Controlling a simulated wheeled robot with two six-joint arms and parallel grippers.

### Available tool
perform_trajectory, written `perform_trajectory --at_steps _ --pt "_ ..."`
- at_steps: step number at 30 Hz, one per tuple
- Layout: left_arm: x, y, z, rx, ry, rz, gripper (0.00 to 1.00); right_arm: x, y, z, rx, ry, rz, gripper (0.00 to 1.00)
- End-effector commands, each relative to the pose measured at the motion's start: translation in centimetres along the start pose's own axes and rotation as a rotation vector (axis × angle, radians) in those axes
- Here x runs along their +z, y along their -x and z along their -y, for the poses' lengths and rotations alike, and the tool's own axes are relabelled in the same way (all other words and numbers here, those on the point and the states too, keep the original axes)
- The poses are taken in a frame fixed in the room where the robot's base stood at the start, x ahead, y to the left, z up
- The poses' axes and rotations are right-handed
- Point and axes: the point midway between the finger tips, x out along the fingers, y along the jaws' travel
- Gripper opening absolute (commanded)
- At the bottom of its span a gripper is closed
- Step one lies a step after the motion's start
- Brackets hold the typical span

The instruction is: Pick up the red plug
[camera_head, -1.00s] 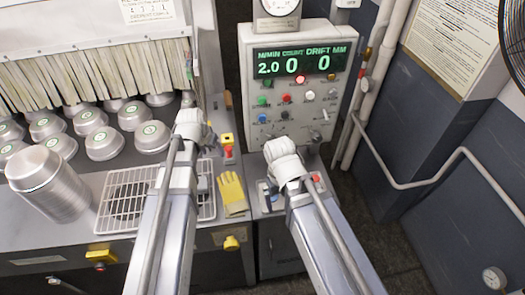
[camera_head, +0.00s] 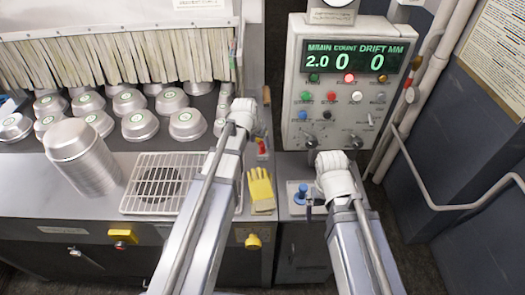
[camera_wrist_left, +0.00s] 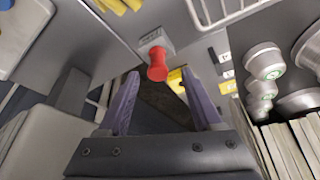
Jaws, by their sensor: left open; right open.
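The red plug (camera_wrist_left: 157,65) stands in a small grey holder on the bench in the left wrist view. In the head view it shows as a small red shape (camera_head: 262,146), just right of my left wrist. My left gripper (camera_wrist_left: 163,92) is open and empty, its two dark fingers spread, with the plug ahead of the gap between them and apart from both. In the head view my left gripper (camera_head: 246,112) hides its own fingertips.
Yellow gloves (camera_head: 261,190) lie at the bench edge beside a wire rack (camera_head: 160,186). A pan stack (camera_head: 82,158) stands left, with several pans behind. A blue knob (camera_head: 301,193) sits near my right gripper. The control panel (camera_head: 345,95) rises behind.

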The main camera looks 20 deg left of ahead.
Motion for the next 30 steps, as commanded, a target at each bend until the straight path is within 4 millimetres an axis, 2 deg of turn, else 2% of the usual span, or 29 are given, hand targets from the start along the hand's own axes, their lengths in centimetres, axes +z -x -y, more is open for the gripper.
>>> perform_trajectory --at_steps 13,22,23,30 --pt "0.0 -4.9 -0.3 0.000 0.000 0.000 0.67 -0.3 -4.5 0.4 0.000 -0.002 0.000 1.00" --pt "-0.1 -5.1 -0.3 0.000 0.000 0.000 0.67 -0.3 -4.6 0.4 0.000 -0.002 0.000 1.00" --pt "-0.1 -5.1 -0.3 0.000 0.000 0.000 0.66 -0.3 -4.6 0.4 0.000 -0.002 0.000 1.00" --pt "-0.1 -5.1 -0.3 0.000 0.000 0.000 0.39 -0.3 -4.6 0.4 0.000 -0.002 0.000 1.00"
